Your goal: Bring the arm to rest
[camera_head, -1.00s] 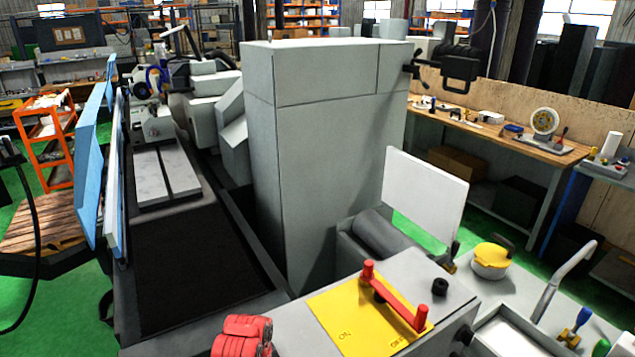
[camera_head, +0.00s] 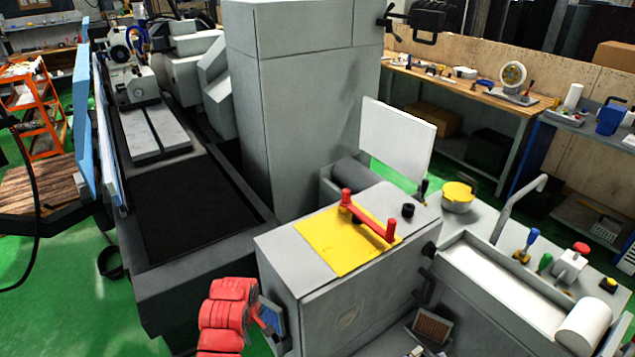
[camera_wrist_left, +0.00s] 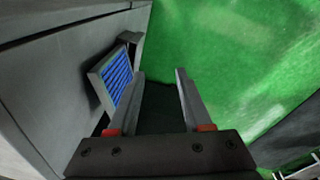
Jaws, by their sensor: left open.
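My left arm shows as red rounded links at the bottom of the head view, beside the front left corner of the grey control cabinet (camera_head: 350,305). My left gripper (camera_wrist_left: 160,73) is open and empty in the left wrist view. Its two fingers point past a blue-slatted vent (camera_wrist_left: 117,78) on a grey side panel, with green floor beyond. The vent also shows in the head view (camera_head: 271,318), right of the red links. The fingers look apart from the vent. My right gripper is in neither view.
A red lever (camera_head: 368,215) sits on a yellow plate (camera_head: 335,248) on the cabinet top. The grinder (camera_head: 300,110) stands behind. Green floor (camera_head: 60,300) is free at the left.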

